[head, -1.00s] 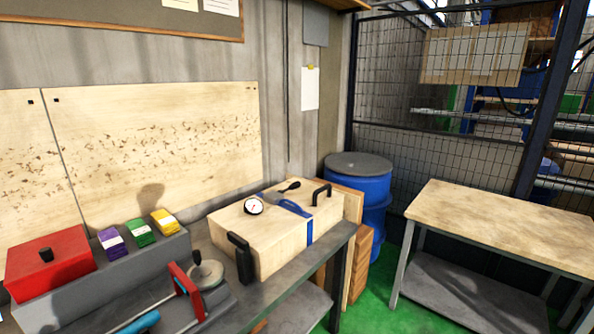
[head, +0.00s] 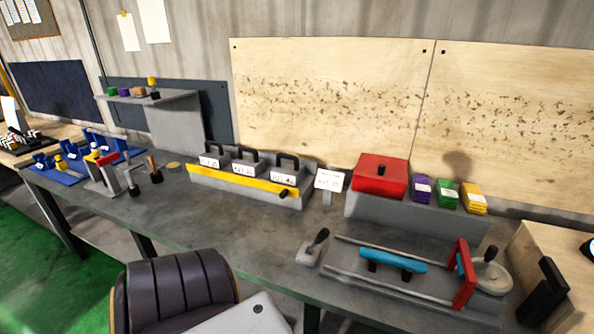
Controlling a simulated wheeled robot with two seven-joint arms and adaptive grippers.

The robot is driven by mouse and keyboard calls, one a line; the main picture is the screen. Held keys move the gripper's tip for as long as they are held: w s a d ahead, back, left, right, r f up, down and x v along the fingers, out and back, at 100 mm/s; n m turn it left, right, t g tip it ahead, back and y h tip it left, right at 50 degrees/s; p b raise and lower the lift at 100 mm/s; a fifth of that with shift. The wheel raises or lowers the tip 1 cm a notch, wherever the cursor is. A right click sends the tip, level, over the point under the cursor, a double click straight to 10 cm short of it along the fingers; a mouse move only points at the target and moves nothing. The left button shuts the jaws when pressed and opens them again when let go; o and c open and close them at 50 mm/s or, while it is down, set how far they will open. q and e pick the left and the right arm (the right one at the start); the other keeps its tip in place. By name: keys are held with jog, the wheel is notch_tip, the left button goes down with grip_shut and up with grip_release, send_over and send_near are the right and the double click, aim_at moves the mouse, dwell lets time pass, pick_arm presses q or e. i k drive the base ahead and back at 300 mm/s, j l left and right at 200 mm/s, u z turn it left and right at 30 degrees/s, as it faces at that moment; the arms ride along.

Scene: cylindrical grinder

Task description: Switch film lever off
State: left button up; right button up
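No part is clearly readable as the film lever. A grey lever with a dark knob (head: 315,246) stands on the bench left of a rail fixture in the head view. A grey box with a yellow front bar (head: 243,184) carries several black handles with small labels, too small to read. Small upright levers with dark handles (head: 154,168) stand farther left on the bench. Neither of my grippers is in view.
The long grey bench (head: 190,215) crosses the view. A red lidded box (head: 380,176) and coloured packs (head: 447,197) sit on a raised ledge. A blue-handled rail fixture (head: 392,260) is front right. A dark padded chair (head: 178,290) stands before the bench.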

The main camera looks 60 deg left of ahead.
aim_at(321, 236)
jog(key=u, duration=1.65)
